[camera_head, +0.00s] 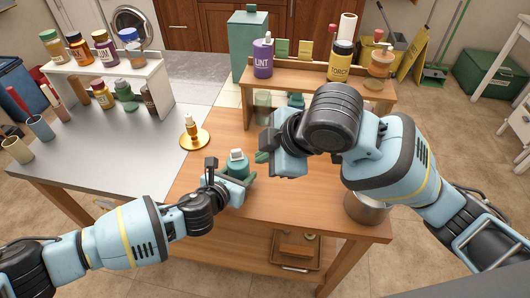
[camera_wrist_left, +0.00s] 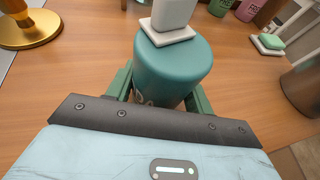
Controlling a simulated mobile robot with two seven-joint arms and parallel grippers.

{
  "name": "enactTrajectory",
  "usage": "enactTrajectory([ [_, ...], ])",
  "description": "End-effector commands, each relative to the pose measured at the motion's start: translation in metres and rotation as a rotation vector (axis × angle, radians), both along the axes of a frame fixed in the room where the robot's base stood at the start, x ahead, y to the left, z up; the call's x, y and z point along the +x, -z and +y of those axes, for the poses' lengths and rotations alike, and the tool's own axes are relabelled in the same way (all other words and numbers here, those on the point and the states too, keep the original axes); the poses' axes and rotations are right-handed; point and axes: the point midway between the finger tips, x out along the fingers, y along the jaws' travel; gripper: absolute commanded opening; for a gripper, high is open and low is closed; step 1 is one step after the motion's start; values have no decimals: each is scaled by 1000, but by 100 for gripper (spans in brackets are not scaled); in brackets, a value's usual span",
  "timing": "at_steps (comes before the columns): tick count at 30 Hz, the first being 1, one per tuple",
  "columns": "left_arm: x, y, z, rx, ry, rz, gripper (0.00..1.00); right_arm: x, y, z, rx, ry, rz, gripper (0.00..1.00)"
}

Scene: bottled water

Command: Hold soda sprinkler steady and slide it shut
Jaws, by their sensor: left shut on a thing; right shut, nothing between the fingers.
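The soda sprinkler, which I take to be the teal bottle (camera_head: 238,167) with a white top (camera_head: 237,155), stands upright on the wooden table. In the left wrist view the teal bottle (camera_wrist_left: 172,68) fills the middle, with the white block-like top (camera_wrist_left: 170,22) above it. My left gripper (camera_head: 237,177) is shut around the bottle's body, its green fingers on both sides. My right gripper (camera_head: 262,157) is shut and empty, just right of the bottle's top. Whether it touches the top, and whether the top is slid open, I cannot tell.
A gold-based stand (camera_head: 194,138) is left of the bottle. A wooden shelf (camera_head: 290,78) behind carries a purple bottle (camera_head: 263,58) and a yellow one (camera_head: 340,62). A metal pot (camera_head: 366,208) is at the right table edge. Bare wood lies in front.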

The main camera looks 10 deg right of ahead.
Motion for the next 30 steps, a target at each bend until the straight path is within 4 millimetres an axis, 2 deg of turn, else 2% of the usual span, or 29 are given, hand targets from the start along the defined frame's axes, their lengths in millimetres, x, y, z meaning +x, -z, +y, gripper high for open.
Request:
enactTrajectory([
  [10, 0, 1, 1, 1, -1, 1, 32, 0, 0, 0, 0, 0, 0, 0],
  [11, 0, 1, 1, 1, -1, 1, 56, 0, 0, 0, 0, 0, 0, 0],
  [16, 0, 1, 1, 1, -1, 1, 77, 0, 0, 0, 0, 0, 0, 0],
  [26, -1, 0, 1, 0, -1, 0, 77, 0, 0, 0, 1, 0, 0, 0],
  [30, -8, -4, 6, 0, 0, 0, 77, 0, 0, 0, 1, 0, 0, 0],
])
